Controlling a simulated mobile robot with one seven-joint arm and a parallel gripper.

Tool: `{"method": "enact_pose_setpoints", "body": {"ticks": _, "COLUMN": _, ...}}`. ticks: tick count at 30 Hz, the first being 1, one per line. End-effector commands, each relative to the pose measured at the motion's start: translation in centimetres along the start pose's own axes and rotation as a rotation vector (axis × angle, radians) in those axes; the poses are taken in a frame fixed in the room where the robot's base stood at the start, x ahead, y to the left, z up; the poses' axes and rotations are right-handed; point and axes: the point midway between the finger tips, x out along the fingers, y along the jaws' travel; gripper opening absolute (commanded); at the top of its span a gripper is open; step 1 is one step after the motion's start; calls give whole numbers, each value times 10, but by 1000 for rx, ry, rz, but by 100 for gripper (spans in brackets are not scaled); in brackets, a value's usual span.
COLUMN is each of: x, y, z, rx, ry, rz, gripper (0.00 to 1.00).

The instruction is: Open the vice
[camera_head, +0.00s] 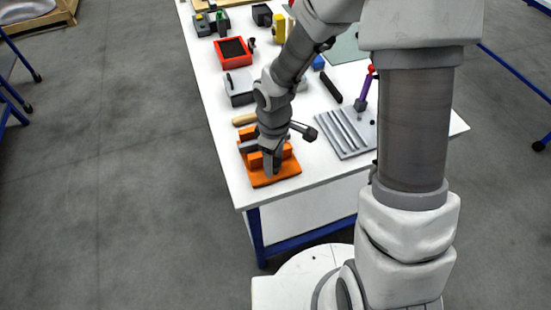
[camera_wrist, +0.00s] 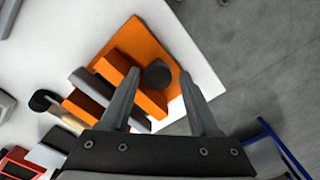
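The orange vice (camera_head: 287,170) sits near the front left corner of the white table, with a flat base plate, raised orange blocks and dark grey parts. In the wrist view the vice (camera_wrist: 147,46) lies under my gripper, and a dark round knob (camera_wrist: 158,74) shows on its base plate beside a block. My gripper (camera_head: 270,168) points down at the vice in the head view. In the wrist view my gripper (camera_wrist: 160,76) is open, and the knob appears between its two fingertips. I cannot tell whether the fingers touch it. My gripper hides part of the vice.
A grey grooved plate (camera_head: 345,133) lies right of the vice. A wooden handle (camera_head: 244,119) lies just behind it. A grey box (camera_head: 238,88) and a red tray (camera_head: 232,53) stand farther back. The table's front edge (camera_head: 300,190) is close to the vice.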

Motion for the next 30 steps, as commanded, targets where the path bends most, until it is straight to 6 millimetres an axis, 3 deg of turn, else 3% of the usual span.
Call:
{"method": "enact_pose_setpoints", "body": {"ticks": 14, "x": -8, "y": 5, "z": -1, "rx": 4, "ry": 7, "rz": 10, "gripper": 72}}
{"method": "enact_pose_setpoints", "body": {"ticks": 20, "x": -26, "y": 5, "z": -1, "rx": 4, "ry": 7, "rz": 11, "gripper": 72}}
{"method": "enact_pose_setpoints", "body": {"ticks": 30, "x": -73, "y": 2, "z": 0, "rx": 3, "ry": 3, "rz": 5, "gripper": 72}}
